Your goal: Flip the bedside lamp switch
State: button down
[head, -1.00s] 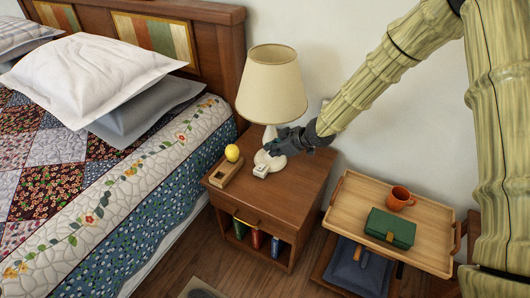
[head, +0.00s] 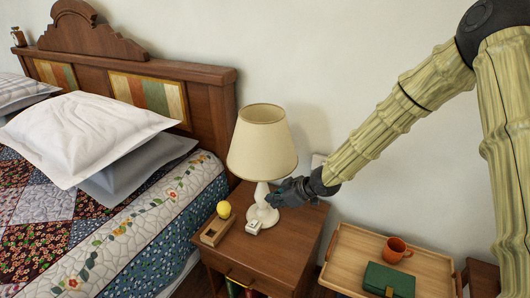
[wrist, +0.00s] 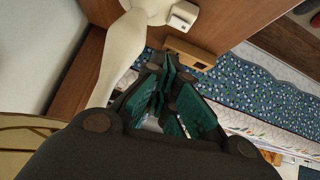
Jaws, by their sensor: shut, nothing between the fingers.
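The bedside lamp has a cream shade (head: 262,145) and a white stem and base. It stands upright on the wooden nightstand (head: 290,240). A small white switch box (head: 254,226) sits at the front of the lamp's base. It also shows at the top of the wrist view (wrist: 184,15), beside the base and the pale stem (wrist: 115,58). My gripper (head: 276,195) is shut and empty, just right of the stem and above the base. In the wrist view the green finger pads (wrist: 166,88) point toward the nightstand top, apart from the switch box. I cannot tell whether the gripper touches the stem.
A yellow ball-like item (head: 224,209) is at a small wooden box (head: 215,232) left of the lamp. The bed (head: 140,235) is at left. The wall is close behind.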

jog(key=s+f+m+p, duration=0.1)
jog(key=s+f, duration=0.2)
jog(key=s, duration=0.1)
jog(key=s+f+m+g+p, duration=0.1)
jog(key=s+f, duration=0.2)
jog(key=s, duration=0.1)
jog(key=s+d+f+m+h+p, duration=0.1)
jog(key=s+f+m, duration=0.1)
jog(key=s+f, duration=0.1)
jog(key=shift+s+f, duration=0.15)
jog(key=shift+s, duration=0.4)
jog(key=s+d+f+m+g+h+p, duration=0.1)
jog(key=s+d+f+m+h+p, duration=0.1)
jog(key=s, duration=0.9)
jog(key=s+d+f+m+g+h+p, duration=0.2)
jog(key=s+d, duration=0.5)
jog(key=s, duration=0.4)
jog(key=s+d+f+m+g+h+p, duration=0.1)
jog(key=s+d+m, duration=0.4)
jog(key=s, duration=0.6)
notch_tip(320, 180, down, 3)
jog(key=shift+s+r+h+p, duration=0.15)
jog(key=shift+s+h+p, duration=0.2)
jog(key=shift+h+p, duration=0.3)
jog(key=shift+w, duration=0.1)
